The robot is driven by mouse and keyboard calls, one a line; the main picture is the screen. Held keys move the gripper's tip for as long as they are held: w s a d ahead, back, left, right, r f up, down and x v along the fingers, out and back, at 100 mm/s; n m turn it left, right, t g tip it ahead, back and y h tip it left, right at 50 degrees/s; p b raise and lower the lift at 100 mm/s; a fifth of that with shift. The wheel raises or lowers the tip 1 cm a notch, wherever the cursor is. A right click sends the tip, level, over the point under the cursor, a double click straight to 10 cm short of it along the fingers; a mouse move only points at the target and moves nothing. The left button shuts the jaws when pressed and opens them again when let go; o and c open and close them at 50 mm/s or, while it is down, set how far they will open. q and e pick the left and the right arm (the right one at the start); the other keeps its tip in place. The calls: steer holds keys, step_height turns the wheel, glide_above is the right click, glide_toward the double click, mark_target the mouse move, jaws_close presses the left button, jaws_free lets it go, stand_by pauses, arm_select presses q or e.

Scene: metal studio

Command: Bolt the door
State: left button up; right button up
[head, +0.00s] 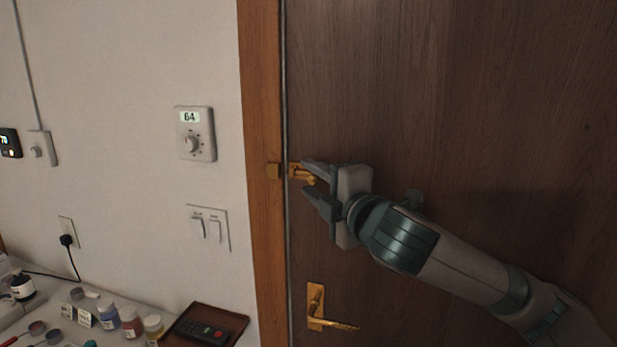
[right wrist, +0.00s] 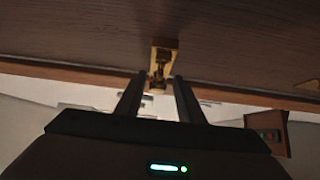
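The brown wooden door (head: 470,110) stands flush with its frame. A brass bolt (head: 296,171) is mounted near the door's left edge, with a brass keeper (head: 273,171) on the frame beside it. No bar shows across the gap between them. My right gripper (head: 308,180) is at the bolt, its two fingers apart on either side of the brass knob. In the right wrist view the bolt (right wrist: 163,55) lies just past and between the open fingertips (right wrist: 159,77). Whether a finger touches the knob I cannot tell. My left gripper is not in view.
A brass lever handle (head: 316,304) is lower on the door. The wall at left carries a dial thermostat (head: 196,146) and light switches (head: 209,228). Below, a counter holds several small bottles (head: 131,320) and a brown tray (head: 236,322) with a remote.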

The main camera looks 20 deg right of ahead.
mark_target(288, 172)
steer(key=shift+s, duration=0.15)
jaws_close()
steer(key=shift+w+a+r, duration=0.1)
steer(key=shift+w+a, duration=0.15)
steer(key=shift+a, duration=0.15)
steer(key=shift+w+a+p, duration=0.35)
steer(key=shift+w+a, duration=0.35)
steer(key=shift+a, duration=0.35)
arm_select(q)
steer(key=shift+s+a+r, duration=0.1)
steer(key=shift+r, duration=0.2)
arm_select(e)
steer(key=shift+d, duration=0.1)
steer(key=shift+c, duration=1.2)
jaws_free()
steer(key=shift+o, duration=1.2)
steer(key=shift+w+a, duration=0.15)
steer(key=shift+a, duration=0.05)
